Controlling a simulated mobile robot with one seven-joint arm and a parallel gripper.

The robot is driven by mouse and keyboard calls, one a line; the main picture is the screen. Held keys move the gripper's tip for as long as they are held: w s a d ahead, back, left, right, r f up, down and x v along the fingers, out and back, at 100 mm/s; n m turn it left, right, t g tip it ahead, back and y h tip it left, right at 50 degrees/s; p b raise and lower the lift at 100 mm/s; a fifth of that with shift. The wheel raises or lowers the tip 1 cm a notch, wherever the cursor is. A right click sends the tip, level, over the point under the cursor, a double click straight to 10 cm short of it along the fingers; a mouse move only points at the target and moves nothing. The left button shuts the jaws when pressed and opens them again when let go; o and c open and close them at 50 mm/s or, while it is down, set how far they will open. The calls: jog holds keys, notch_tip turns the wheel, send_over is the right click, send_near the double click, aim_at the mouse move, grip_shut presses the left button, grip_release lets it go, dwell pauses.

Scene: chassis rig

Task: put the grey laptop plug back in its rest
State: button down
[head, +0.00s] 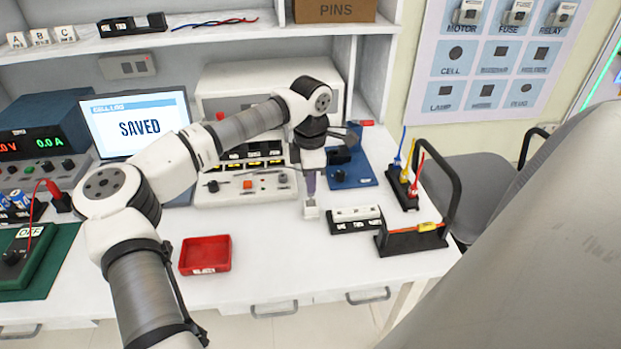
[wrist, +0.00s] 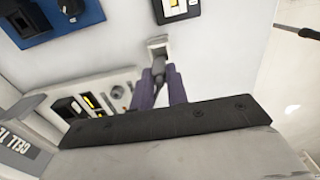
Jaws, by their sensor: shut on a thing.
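My gripper (head: 310,190) points down over the bench, right of the control panel. In the wrist view its purple fingers (wrist: 160,82) are closed around a small dark grey piece, which looks like the grey laptop plug (wrist: 159,70). A small white block (head: 311,210), possibly the plug's rest, is directly below the fingertips. It also shows in the wrist view (wrist: 157,42), just beyond the plug. I cannot tell whether the plug touches it or sits in it. The laptop (head: 138,125) stands open at the left, its screen reading "SAVED".
A black holder with white blocks (head: 352,225) is close to the right of the gripper. A blue stand (head: 357,180) is behind it. A black rack with a handle (head: 410,242) stands further right. A red tray (head: 205,257) lies front left, with clear bench between.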

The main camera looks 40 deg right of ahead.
aim_at(311, 195)
jog(key=shift+f+b, duration=1.5)
jog(key=shift+f, duration=0.6)
jog(key=c, duration=1.3)
grip_release()
jog(key=shift+r, duration=0.15)
notch_tip(311, 195, up, 14)
jog(key=b, duration=0.1)
jog(key=shift+f, duration=0.2)
